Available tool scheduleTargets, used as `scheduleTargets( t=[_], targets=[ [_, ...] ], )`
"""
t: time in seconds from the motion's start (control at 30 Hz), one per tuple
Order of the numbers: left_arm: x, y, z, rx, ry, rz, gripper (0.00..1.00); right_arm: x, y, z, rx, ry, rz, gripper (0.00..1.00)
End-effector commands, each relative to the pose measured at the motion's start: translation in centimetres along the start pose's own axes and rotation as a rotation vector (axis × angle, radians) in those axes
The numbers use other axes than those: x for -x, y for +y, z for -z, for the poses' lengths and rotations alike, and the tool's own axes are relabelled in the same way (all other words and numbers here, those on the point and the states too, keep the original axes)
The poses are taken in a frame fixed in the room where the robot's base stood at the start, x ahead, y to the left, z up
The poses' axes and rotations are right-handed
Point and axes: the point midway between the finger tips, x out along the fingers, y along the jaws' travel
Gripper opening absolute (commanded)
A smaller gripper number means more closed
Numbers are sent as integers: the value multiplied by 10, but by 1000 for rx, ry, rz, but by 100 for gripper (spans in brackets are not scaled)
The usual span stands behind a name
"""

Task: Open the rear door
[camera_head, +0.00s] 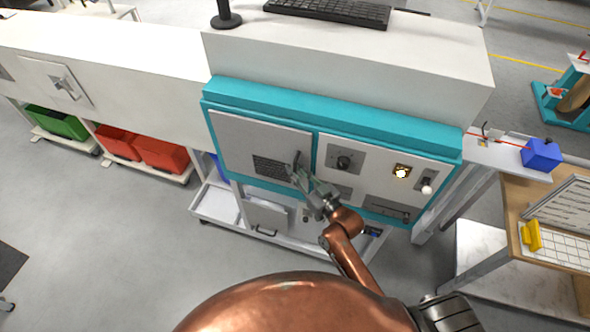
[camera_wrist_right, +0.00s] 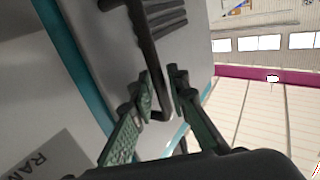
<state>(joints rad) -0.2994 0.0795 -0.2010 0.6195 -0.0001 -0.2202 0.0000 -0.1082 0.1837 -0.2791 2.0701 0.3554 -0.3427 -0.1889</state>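The teal-framed cabinet (camera_head: 280,105) has a grey door (camera_head: 240,135) on its left side, with a dark vent grille. The door looks closed in its frame. Its dark bar handle (camera_wrist_right: 145,40) runs along the door's right side. My right gripper (camera_head: 299,172) is at the handle. My left gripper is not in view.
Right of the door is a control panel (camera_head: 375,165) with a knob and a lit yellow switch. A white shelf (camera_head: 215,205) is below. Red bins (camera_head: 160,153) stand left, and a wooden bench (camera_head: 530,200) stands right. The floor in front left is clear.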

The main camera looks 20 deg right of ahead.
Motion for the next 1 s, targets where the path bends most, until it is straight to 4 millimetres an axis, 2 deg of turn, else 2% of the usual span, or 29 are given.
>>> scheduleTargets(
  t=[0.2,0.77,0.87,1.0],
  targets=[
    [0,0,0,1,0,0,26,0,0,0,0,0,0,0],
    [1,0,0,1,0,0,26,1,-1,0,0,0,0,0],
    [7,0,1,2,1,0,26,4,-11,1,-3,-1,0,0],
    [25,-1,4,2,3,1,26,16,-45,2,-8,-5,2,0]
  ],
)
